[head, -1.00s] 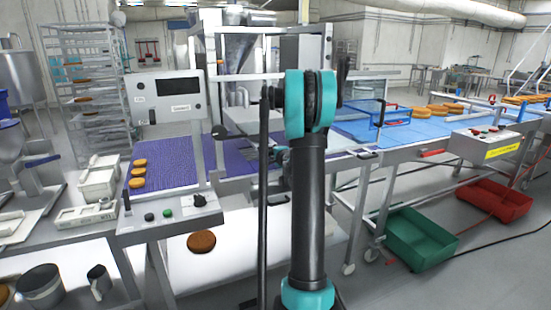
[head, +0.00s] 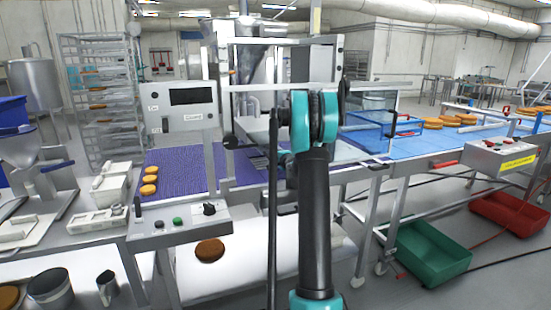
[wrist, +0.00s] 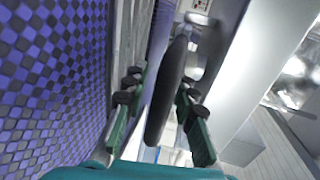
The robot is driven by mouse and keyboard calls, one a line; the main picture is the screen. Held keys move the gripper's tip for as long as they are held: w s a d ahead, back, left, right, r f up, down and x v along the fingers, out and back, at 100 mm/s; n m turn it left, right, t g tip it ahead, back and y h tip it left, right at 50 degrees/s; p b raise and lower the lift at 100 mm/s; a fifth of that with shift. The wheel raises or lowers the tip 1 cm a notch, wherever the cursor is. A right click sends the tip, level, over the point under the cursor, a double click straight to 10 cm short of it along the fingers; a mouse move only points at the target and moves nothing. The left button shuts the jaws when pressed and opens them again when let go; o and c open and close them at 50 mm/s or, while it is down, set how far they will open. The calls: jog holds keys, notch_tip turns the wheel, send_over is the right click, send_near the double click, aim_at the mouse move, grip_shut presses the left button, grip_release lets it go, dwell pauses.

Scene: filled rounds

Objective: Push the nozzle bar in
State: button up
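In the wrist view a long black handle (wrist: 168,95) on a grey mount runs up the middle; I cannot tell for certain whether it belongs to the nozzle bar. My gripper (wrist: 160,90) is open, with a green finger on each side of the handle. A gap shows on the left; the right fingertip looks close to the handle, and contact is unclear. In the head view my arm hides most of the gripper. A black round knob (head: 230,142) shows on the machine frame left of my arm.
A control box (head: 175,222) with buttons stands in front. A blue belt (head: 425,145) with a blue guard is at right. Green (head: 430,252) and red (head: 508,213) crates sit on the floor.

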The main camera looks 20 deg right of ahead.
jog(key=v, duration=1.2)
jog(key=shift+a, duration=0.1)
jog(key=s+a+f+n+g+y, duration=0.1)
jog(key=s+a+f+n+g, duration=0.3)
jog(key=s+a, duration=0.5)
jog(key=s+a+f+n+g+y, duration=0.2)
jog(key=s+a+n, duration=0.4)
jog(key=s+a, duration=0.35)
jog(key=s+a+f+n+g+h, duration=0.1)
jog(key=s+f, duration=0.4)
jog(key=s, duration=0.7)
jog(key=s+a+f+n+g+h, duration=0.1)
jog(key=s+f+n+g, duration=0.3)
jog(key=s, duration=0.9)
notch_tip(320, 180, down, 2)
jog(key=n+h, duration=0.1)
jog(key=n, duration=0.1)
jog(key=shift+f+n+h, duration=0.25)
jog(key=shift+n+h, duration=0.05)
